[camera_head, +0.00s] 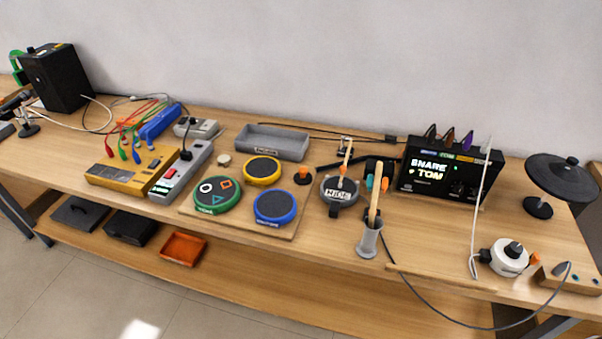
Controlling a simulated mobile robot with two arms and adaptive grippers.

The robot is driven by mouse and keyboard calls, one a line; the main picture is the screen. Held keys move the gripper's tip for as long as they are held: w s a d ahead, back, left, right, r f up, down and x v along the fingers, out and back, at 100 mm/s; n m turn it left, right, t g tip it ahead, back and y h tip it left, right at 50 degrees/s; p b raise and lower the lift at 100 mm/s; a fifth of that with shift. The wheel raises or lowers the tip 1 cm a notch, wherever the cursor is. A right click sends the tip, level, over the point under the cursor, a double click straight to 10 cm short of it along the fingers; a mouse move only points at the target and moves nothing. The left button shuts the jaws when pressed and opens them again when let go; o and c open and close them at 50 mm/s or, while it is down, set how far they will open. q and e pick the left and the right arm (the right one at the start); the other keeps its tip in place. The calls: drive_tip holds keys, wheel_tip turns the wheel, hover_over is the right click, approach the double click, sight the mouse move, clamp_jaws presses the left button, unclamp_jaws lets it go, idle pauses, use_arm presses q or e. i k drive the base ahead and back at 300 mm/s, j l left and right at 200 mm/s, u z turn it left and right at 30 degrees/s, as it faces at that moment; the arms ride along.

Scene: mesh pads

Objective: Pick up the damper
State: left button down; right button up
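No object here is clearly recognisable as the damper. One small candidate is a pale round disc (224,160) lying on the table behind the green pad. Another is a small orange and dark round piece (302,176) to the right of the yellow pad. The green pad (217,195), yellow pad (263,171) and blue pad (274,207) sit on a wooden board (190,208). Neither of my grippers is in view.
A grey tray (305,146) stands behind the pads. A grey cup (369,240) with sticks stands to their right. A black module (448,172) and dark cymbal pad (558,176) stand further right. A cable hangs over the front edge. An orange tray (183,249) lies on the lower shelf.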

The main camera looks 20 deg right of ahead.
sight(302, 178)
drive_tip(key=i+j+z, duration=0.5)
drive_tip(key=j, duration=0.15)
drive_tip(key=i+j+z, duration=0.15)
drive_tip(key=j+z, duration=0.15)
drive_tip(key=i+j+z, duration=0.25)
drive_tip(key=j, duration=0.25)
drive_tip(key=k+l, duration=0.05)
drive_tip(key=k, duration=0.05)
